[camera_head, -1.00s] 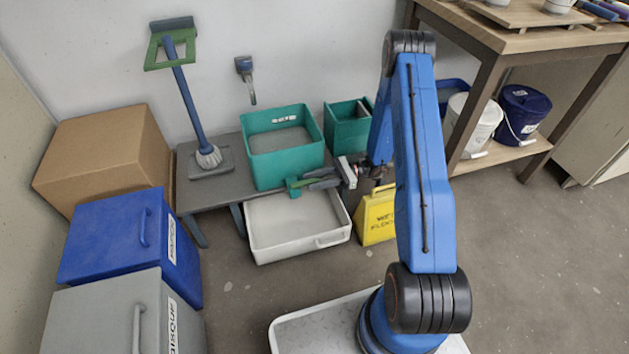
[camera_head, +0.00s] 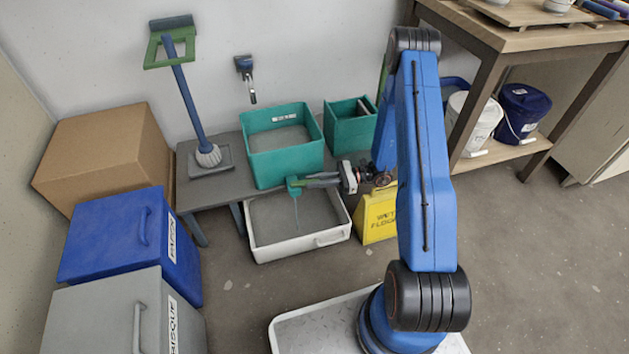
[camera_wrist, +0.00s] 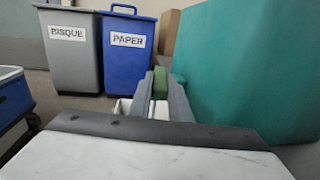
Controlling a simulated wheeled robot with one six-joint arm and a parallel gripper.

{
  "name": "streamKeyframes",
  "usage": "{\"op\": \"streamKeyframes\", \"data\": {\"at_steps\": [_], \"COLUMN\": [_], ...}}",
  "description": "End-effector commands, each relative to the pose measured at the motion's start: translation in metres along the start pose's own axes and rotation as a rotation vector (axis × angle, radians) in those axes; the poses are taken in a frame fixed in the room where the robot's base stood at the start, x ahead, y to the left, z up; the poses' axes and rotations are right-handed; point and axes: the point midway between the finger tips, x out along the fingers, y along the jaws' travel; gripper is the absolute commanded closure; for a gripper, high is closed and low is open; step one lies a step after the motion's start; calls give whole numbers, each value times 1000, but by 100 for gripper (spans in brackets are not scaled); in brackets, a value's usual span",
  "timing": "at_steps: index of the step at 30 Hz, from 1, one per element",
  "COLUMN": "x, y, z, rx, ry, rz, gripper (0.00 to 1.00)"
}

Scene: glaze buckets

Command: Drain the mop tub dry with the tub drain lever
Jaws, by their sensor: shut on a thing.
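The teal mop tub (camera_head: 262,165) stands on the grey bench in the head view, with grey liquid inside. Its green drain lever (camera_head: 293,187) is low on the front side. A thin stream falls from the lever area into the white tray (camera_head: 335,237) below, and grey liquid covers the tray floor. My gripper (camera_head: 304,182) reaches in from the right and is shut on the lever. In the wrist view my gripper's fingers (camera_wrist: 159,97) close around the green lever (camera_wrist: 160,79), beside the tub's teal wall (camera_wrist: 235,70). The fingers partly hide the lever.
A smaller teal bin (camera_head: 349,133) stands right of the tub. A mop (camera_head: 188,100) stands at the bench's left. A yellow floor sign (camera_head: 376,215) is right of the tray. Blue (camera_head: 125,235) and grey (camera_head: 110,315) bins stand at left. The floor in front of the tray is clear.

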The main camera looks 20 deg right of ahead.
Motion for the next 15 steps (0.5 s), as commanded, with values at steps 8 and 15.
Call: {"op": "streamKeyframes", "data": {"at_steps": [8, 15], "x": [0, -1], "y": [0, 0], "z": [0, 0], "rx": [0, 0], "ry": [1, 0], "rz": [1, 1], "gripper": [64, 64]}}
